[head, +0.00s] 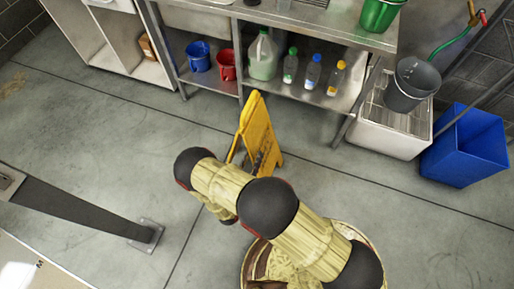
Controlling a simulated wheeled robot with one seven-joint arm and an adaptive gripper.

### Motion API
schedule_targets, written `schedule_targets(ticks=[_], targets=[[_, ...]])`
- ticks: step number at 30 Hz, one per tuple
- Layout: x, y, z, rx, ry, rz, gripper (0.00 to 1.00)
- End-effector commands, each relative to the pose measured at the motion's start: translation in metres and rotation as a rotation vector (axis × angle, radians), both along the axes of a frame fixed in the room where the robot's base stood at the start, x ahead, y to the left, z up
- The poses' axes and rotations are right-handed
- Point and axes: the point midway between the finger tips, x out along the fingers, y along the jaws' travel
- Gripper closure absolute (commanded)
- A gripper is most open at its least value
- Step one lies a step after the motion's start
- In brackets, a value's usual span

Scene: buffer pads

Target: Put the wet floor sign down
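The yellow wet floor sign (257,122) is upright in the middle of the head view, in front of the steel shelf unit, with its two panels spread apart. A dark patch shows low on its face; I cannot tell what it is. The gripper's fingers are hidden, and so is any contact with the sign.
The steel shelf unit (300,97) holds blue and red buckets, a jug and bottles. A grey bucket (411,85) stands on a white basin (390,135), beside a blue bin (466,150). A dark post (75,207) is at left. Bare floor (110,130) lies left of the sign.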

Motion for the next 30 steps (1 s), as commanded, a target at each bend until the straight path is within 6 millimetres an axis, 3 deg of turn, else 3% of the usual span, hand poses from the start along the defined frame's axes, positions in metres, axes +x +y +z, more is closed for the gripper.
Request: schedule_targets(ticks=[9, 30], targets=[[-0.021, 0.008, 0.0, 0.0, 0.001, 0.0, 0.7], [-0.022, 0.008, 0.0, 0.0, 0.001, 0.0, 0.7]])
